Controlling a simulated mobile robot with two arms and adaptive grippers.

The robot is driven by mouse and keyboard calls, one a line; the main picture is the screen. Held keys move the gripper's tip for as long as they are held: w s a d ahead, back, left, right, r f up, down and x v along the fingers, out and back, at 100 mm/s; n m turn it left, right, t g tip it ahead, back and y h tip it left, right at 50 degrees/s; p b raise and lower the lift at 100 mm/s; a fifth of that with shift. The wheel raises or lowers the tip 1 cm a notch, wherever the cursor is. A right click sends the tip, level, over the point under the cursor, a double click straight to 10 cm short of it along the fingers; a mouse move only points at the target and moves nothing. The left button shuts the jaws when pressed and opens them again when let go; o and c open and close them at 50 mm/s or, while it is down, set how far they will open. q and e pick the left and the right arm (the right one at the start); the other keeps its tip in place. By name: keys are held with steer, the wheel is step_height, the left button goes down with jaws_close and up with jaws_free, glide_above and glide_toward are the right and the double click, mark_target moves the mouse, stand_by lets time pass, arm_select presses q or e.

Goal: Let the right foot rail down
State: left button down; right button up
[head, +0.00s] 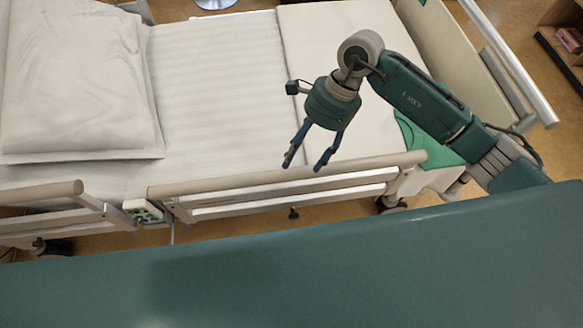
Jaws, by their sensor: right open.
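The right foot rail (240,184) is the long pale rail along the near side of the bed, toward the foot end. It stands raised, with its beige top bar above the mattress edge and white bars below. A small black knob (294,213) shows under its middle. My right gripper (304,166) is open and empty, its two blue fingers pointing down. In the picture its fingertips lie just above the top bar's middle, over the mattress side. I see no clear contact with the rail. My left gripper is not in view.
The near head rail (70,188) stands at the left, with a control panel (143,210) beside the gap. A pillow (75,75) lies on the mattress (215,70). A green cloth (425,140) lies by the foot end. A far-right rail (510,65) and shelf (565,40) also show.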

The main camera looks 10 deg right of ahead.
mark_target(291, 173)
steer(key=p+x, duration=0.1)
steer(key=x, duration=0.6)
steer(key=shift+a+f, duration=0.15)
steer(key=shift+f, duration=0.1)
jaws_close()
